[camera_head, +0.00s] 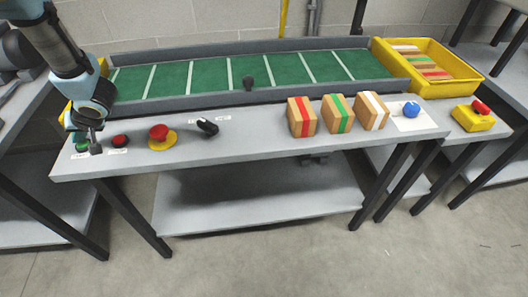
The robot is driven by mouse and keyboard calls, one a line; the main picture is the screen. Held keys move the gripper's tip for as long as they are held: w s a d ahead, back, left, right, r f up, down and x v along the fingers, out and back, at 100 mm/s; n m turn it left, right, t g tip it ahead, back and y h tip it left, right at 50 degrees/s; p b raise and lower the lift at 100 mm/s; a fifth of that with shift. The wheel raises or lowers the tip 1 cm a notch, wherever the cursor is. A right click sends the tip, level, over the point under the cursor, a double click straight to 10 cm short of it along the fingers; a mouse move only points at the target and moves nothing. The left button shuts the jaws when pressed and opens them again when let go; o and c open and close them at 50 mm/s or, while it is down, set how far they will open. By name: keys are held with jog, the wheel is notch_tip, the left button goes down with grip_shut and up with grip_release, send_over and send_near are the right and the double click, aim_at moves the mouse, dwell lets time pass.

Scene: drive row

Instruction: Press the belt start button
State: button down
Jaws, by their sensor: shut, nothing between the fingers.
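A green button (82,147), likely the belt start button, sits at the left end of the grey table, with a white label by it that is too small to read. My gripper (95,148) points down beside it, with its shut, empty fingertips just right of the green button in the picture. I cannot tell whether they touch the button or the table. The green belt (210,76) with white cross lines runs behind the table.
A red button (120,140) and a red mushroom button on a yellow base (159,135) stand right of my gripper. Further right are a black switch (207,126), several striped wooden blocks (301,117), a blue knob (411,109) and a yellow crate (437,87).

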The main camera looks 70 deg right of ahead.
aim_at(84, 145)
jog(key=shift+r+p, duration=0.15)
jog(key=shift+p, duration=0.15)
jog(key=shift+r+p, duration=0.35)
jog(key=shift+p, duration=0.4)
notch_tip(84, 145, up, 6)
jog(key=p, duration=0.6)
jog(key=shift+p, duration=0.35)
dwell(0.4)
